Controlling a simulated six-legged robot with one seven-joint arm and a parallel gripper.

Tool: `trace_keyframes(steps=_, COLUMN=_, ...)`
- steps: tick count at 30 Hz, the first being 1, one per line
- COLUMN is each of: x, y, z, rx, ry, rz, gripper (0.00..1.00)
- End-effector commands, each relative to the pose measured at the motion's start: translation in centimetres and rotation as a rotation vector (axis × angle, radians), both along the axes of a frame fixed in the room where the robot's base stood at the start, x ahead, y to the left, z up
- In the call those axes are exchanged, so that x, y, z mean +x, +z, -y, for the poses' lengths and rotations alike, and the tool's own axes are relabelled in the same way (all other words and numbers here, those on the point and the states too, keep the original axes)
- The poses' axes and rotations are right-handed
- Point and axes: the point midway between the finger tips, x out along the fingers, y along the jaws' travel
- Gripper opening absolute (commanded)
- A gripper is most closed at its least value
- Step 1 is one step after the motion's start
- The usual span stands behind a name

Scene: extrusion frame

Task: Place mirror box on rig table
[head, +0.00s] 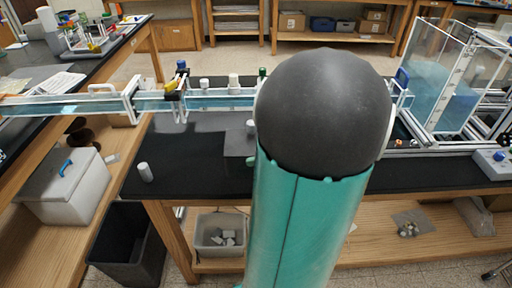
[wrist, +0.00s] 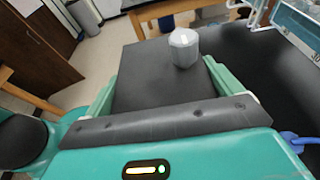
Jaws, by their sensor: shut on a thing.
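A dark grey slab-like box (wrist: 155,75), which I take to be the mirror box, lies between the two teal fingers of my gripper (wrist: 163,82) in the wrist view. My gripper is shut on it. A pale grey faceted knob (wrist: 184,47) shows at its far end. In the head view, a grey square face (head: 238,144) that looks like the same box shows left of my arm, over the black rig table (head: 205,175). My arm hides the rest of it and most of the gripper. I cannot tell whether the box touches the table.
A long clear water channel (head: 60,104) runs along the back of the table. A glass tank (head: 445,90) stands at the right. A small white cylinder (head: 145,172) stands near the table's front left. A grey bin (head: 127,245) and a lidded cooler (head: 62,185) are at the left.

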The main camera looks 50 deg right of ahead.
Motion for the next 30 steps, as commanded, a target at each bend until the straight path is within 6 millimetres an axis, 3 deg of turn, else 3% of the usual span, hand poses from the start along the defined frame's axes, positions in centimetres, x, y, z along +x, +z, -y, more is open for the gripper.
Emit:
trace_keyframes(steps=5, x=2.4, y=-1.1, z=-0.2, rx=0.002, ry=0.004, rz=-0.001, gripper=0.61)
trace_keyframes(steps=14, x=9.3, y=-4.1, z=-0.7, rx=0.003, ry=0.003, rz=-0.001, gripper=0.61)
trace_keyframes(steps=18, x=11.5, y=-6.8, z=-0.9, rx=0.005, ry=0.003, rz=-0.002, gripper=0.61)
trace_keyframes(steps=30, x=14.4, y=-10.6, z=-1.0, rx=0.004, ry=0.0, rz=-0.002, gripper=0.61)
